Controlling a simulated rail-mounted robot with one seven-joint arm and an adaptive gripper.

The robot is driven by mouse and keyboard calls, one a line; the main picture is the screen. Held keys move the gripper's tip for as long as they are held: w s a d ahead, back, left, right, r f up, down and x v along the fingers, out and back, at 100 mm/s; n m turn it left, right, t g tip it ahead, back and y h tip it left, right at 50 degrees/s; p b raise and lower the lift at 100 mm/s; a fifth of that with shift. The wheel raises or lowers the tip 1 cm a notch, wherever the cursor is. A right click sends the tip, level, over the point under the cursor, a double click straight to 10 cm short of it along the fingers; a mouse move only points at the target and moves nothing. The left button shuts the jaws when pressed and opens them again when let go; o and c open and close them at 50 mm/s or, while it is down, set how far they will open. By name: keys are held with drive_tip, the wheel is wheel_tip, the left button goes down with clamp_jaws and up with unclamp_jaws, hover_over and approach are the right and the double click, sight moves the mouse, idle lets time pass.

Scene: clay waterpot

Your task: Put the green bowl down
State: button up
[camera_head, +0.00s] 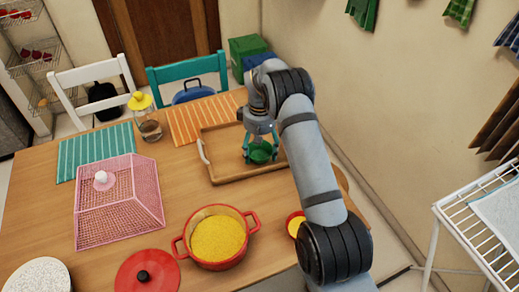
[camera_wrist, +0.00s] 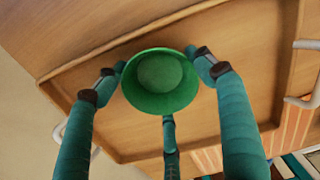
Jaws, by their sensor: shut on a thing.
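The green bowl (camera_head: 261,154) is over the wooden tray (camera_head: 230,177) on the table in the head view. In the wrist view I look into the bowl (camera_wrist: 160,85), which appears empty. My gripper (camera_head: 260,145) has teal fingers around it, and it is shut on the bowl. In the wrist view two fingers meet the rim at left and right, and a third is at its lower edge. I cannot tell whether the bowl's base touches the tray floor.
The tray's bare floor surrounds the bowl. A red pot (camera_head: 217,238) of yellow grain, a small red bowl (camera_head: 296,224), a pink mesh cover (camera_head: 118,203), a glass jar (camera_head: 149,124) and an orange striped mat (camera_head: 200,117) share the table (camera_head: 185,190).

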sight(260, 156)
drive_tip(key=shift+f, duration=0.15)
drive_tip(key=o, duration=1.1)
drive_tip(key=shift+o, duration=0.3)
wheel_tip(260, 156, up, 12)
drive_tip(key=shift+d+r, duration=0.1)
drive_tip(key=shift+r, duration=0.1)
